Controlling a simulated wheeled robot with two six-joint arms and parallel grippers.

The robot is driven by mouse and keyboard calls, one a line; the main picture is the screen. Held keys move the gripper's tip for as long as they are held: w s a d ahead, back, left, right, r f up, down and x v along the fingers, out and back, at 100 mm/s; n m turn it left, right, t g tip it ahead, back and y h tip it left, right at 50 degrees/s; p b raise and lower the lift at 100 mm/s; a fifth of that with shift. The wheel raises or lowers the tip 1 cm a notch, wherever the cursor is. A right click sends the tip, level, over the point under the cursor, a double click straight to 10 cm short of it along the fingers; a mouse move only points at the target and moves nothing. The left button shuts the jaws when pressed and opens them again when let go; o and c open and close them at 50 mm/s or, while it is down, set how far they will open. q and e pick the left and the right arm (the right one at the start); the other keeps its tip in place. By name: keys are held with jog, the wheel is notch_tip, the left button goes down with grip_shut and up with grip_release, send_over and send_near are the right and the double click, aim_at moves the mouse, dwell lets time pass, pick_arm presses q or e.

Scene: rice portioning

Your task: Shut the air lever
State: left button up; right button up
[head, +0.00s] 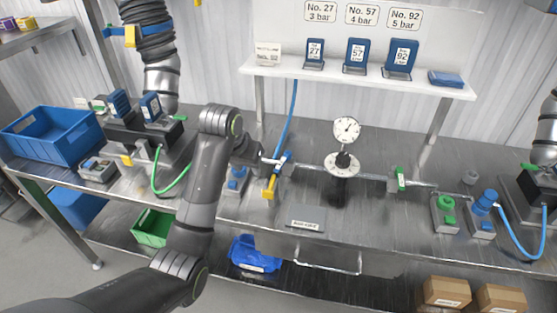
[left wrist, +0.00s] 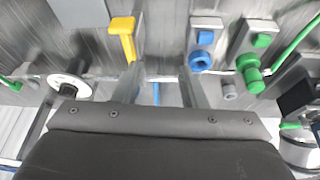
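The air lever is a yellow handle (head: 270,187) on the pipe valve below the blue hose, left of the gauge. It points toward the bench's front edge, across the pipe line. In the left wrist view, the yellow lever (left wrist: 122,38) lies just beyond my left finger of that picture, not between the fingers. My left gripper (head: 267,160) is by the valve from the left, and its fingers (left wrist: 158,85) are apart with nothing gripped between them. The valve body is partly hidden by the gripper. My right gripper is not in view.
A round gauge (head: 347,130) stands on the pipe to the right. A green lever (head: 400,178) is farther right. A blue knob (left wrist: 201,60) and a green knob (left wrist: 252,78) are close to the gripper. A grey plate (head: 306,219) lies in front; the bench around it is clear.

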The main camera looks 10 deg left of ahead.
pick_arm(q)
jog(key=m, duration=0.1)
send_near(280, 164)
jog(key=p+x, duration=0.2)
jog(key=x, duration=0.5)
jog(key=shift+w+f, duration=0.1)
jog(key=shift+f, duration=0.15)
dwell(0.3)
jog(key=shift+c, duration=0.2)
grip_shut()
